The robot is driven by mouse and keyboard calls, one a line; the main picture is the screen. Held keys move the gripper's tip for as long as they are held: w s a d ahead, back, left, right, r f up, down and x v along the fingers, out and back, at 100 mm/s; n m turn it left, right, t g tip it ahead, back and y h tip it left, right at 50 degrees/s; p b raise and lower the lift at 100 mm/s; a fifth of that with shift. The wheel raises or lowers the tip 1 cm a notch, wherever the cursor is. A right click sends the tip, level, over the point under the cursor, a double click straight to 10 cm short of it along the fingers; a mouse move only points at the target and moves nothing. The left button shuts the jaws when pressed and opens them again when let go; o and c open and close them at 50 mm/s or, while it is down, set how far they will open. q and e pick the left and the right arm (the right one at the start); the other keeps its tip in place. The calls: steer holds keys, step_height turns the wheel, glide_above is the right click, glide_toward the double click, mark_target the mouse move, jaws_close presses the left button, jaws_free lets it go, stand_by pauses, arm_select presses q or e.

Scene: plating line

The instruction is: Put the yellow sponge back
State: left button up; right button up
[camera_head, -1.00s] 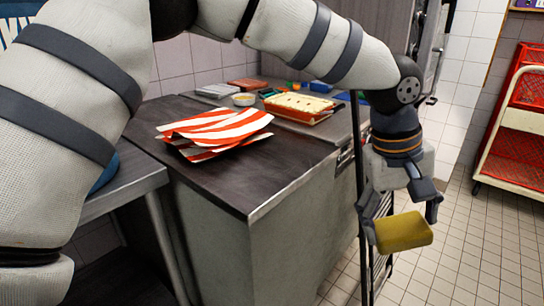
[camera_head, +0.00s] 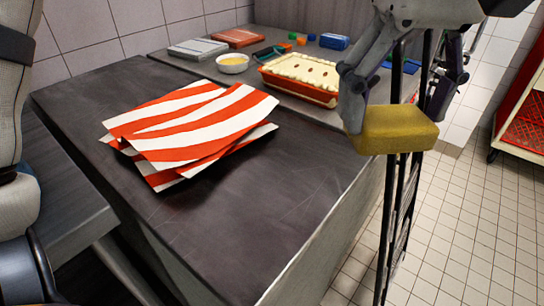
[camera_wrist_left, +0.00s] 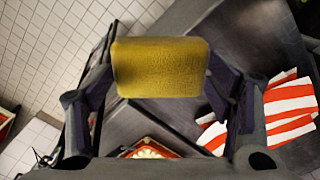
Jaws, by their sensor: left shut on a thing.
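My left gripper (camera_head: 396,112) is shut on the yellow sponge (camera_head: 396,132), with a finger at each end of it. It holds the sponge in the air, in front of the right edge of the dark counter in the head view. In the left wrist view the sponge (camera_wrist_left: 160,66) spans the space between the two fingers, and its broad face shows. My right gripper is not in view.
Red-and-white striped sheets (camera_head: 185,128) lie on the dark counter (camera_head: 290,185). Behind them are a red dish with a pale top (camera_head: 302,78), a small bowl (camera_head: 232,64) and a blue block (camera_head: 335,41). A dark upright frame (camera_head: 400,200) stands by the counter's right side. Tiled floor (camera_head: 470,230) is clear.

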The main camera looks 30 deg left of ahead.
arm_select(q)
steer(key=a+f, duration=0.3)
steer(key=a, duration=0.1)
steer(key=s+a+f, duration=0.1)
steer(key=a+f, duration=0.2)
steer(key=a, duration=0.1)
steer(key=a+f+b, duration=0.1)
steer(key=a+f, duration=0.2)
steer(key=a, duration=0.2)
steer(key=shift+s+a+f, duration=0.1)
steer(key=shift+s+f, duration=0.1)
steer(key=shift+s, duration=0.05)
steer(key=f, duration=0.3)
steer(key=shift+s+a+f+b, duration=0.1)
steer(key=shift+a+b, duration=0.2)
steer(key=shift+b, duration=0.1)
steer(key=shift+f, duration=0.25)
steer(key=shift+r, duration=0.1)
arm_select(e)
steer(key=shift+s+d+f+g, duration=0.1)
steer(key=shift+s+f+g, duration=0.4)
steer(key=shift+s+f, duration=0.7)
arm_select(q)
steer(key=o, duration=1)
